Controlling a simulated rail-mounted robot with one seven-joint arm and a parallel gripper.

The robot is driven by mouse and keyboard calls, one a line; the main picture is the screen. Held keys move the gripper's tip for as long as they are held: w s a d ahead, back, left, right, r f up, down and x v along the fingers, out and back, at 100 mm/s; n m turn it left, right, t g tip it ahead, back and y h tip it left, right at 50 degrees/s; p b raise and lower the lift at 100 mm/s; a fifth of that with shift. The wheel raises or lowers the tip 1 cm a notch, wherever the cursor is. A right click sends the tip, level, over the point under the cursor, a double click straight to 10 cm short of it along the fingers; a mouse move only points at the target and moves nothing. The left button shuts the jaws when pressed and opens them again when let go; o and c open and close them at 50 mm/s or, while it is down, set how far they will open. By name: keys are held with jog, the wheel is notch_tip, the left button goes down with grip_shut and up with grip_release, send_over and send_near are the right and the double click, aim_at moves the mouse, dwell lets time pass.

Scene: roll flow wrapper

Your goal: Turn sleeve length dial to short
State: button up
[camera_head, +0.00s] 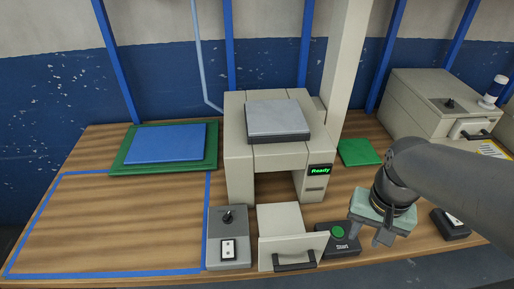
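A black dial knob (227,216) sits on top of a grey control box (214,245) at the front, left of the drawer. A white rocker switch (228,249) is below it on the same box. Another dark knob (450,103) is on the beige machine at the far right. I cannot read labels on either, so I cannot tell which is the sleeve length dial or its setting. My gripper (369,232) points down near the front edge, right of the Start button box. Its fingers appear apart with nothing between them, well away from both knobs.
The beige wrapper (238,165) shows "Ready" on its display (320,170). Its drawer (290,245) juts forward between the control box and the Start button (338,233). A blue sheet on a green mat (122,158) lies left. The blue-taped area (110,225) is empty.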

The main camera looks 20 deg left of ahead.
jog(key=w+a+r, duration=0.2)
jog(key=w+a, duration=0.2)
jog(key=a, duration=0.4)
send_over(227, 216)
notch_tip(227, 216, down, 16)
jog(key=shift+f+p, duration=0.15)
jog(key=shift+p, duration=0.8)
jog(key=shift+c, duration=0.3)
grip_shut()
